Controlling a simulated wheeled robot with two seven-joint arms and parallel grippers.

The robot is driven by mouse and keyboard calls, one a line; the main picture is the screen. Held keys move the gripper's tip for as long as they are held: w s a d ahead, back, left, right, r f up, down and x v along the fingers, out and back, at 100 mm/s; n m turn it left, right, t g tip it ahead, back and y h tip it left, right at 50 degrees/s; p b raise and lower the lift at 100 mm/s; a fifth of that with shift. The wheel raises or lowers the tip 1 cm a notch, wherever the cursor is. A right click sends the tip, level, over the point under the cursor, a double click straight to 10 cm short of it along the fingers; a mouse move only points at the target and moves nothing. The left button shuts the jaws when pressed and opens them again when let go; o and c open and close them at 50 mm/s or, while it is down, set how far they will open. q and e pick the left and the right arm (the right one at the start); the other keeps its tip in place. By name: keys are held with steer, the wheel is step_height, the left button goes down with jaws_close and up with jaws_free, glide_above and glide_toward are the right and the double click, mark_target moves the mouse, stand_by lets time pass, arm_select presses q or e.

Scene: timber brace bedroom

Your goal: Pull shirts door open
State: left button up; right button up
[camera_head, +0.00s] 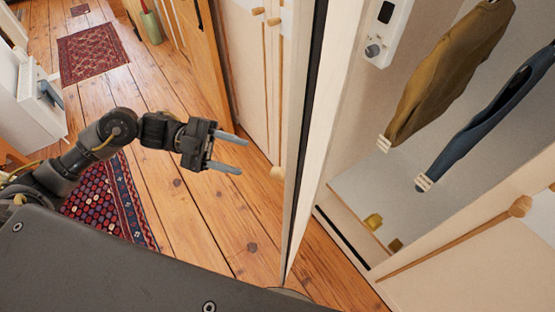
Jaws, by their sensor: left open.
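An open wardrobe compartment fills the right side, with a brown shirt (445,75) and a blue shirt (490,115) hanging in it. A pale door (325,130) stands nearly edge-on at the left of this opening, swung out from the compartment. I cannot tell which panel is labelled as the shirts door. My left gripper (240,153) is open and empty, left of the door's edge and apart from it, with its fingers pointing right. My right gripper is not in view.
Cream panels with wooden knobs (277,173) stand behind the gripper. A lower front with a wooden knob (520,206) is at the right. A patterned rug (108,200) lies under my left arm and a red rug (92,53) farther back. Bare floorboards (215,225) lie between.

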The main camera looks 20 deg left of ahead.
mark_target(272, 171)
arm_select(q)
steer(key=shift+m+g, duration=0.4)
steer(key=shift+g, duration=0.1)
steer(key=d+p, duration=0.1)
steer(key=d, duration=0.2)
steer(key=s+d+p, duration=0.1)
steer(key=d+p, duration=0.1)
steer(key=d, duration=0.1)
steer(key=s+d+r+p, duration=0.1)
steer(key=d, duration=0.2)
steer(key=shift+s+d+r, duration=0.1)
steer(key=shift+d, duration=0.05)
steer(key=shift+s+d+f+p, duration=0.1)
steer(key=shift+d+f+p, duration=0.15)
steer(key=shift+d, duration=0.45)
steer(key=shift+c, duration=0.3)
jaws_close()
